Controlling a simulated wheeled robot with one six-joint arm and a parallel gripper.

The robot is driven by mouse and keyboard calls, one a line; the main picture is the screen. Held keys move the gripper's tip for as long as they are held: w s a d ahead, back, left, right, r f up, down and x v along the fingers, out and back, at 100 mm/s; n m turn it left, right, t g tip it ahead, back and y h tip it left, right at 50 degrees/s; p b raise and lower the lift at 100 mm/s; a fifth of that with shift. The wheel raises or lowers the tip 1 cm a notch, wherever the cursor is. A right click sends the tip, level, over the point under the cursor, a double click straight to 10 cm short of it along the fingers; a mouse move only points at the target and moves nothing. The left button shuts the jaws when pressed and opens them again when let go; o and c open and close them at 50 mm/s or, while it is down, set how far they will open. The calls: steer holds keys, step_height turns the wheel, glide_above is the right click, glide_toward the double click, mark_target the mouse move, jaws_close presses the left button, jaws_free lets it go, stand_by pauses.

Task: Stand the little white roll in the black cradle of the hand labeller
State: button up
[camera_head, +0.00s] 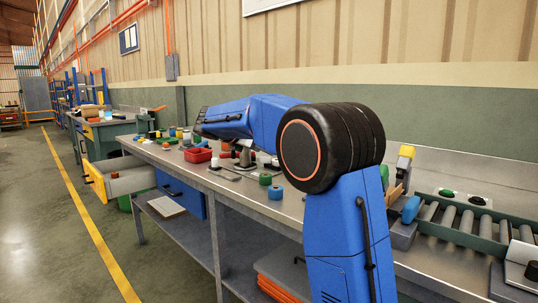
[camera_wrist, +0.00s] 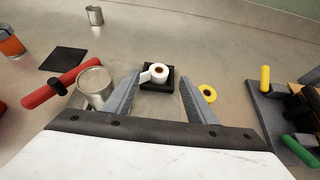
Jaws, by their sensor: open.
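In the wrist view a little white roll (camera_wrist: 159,70) with a brown core shows end-up on a black square holder (camera_wrist: 158,86), which looks like the cradle. A short white tab sticks out at the roll's left. My gripper (camera_wrist: 160,78) is open, its two grey fingers apart on either side of the roll and holder in the picture. No contact with the roll shows. Whether the roll is fully seated cannot be told. A greyish shape lies below the holder between the fingers, unclear. In the head view the roll cannot be made out.
A metal can (camera_wrist: 95,84) and a red handle (camera_wrist: 62,84) are close by the left finger. A yellow ring (camera_wrist: 207,93) lies right of the right finger. A grey base with coloured handles (camera_wrist: 268,112) is farther right. In the head view a red bin (camera_head: 198,155) stands on the bench.

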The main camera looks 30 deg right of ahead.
steer(key=shift+v, duration=1.75)
steer(key=shift+a, duration=0.1)
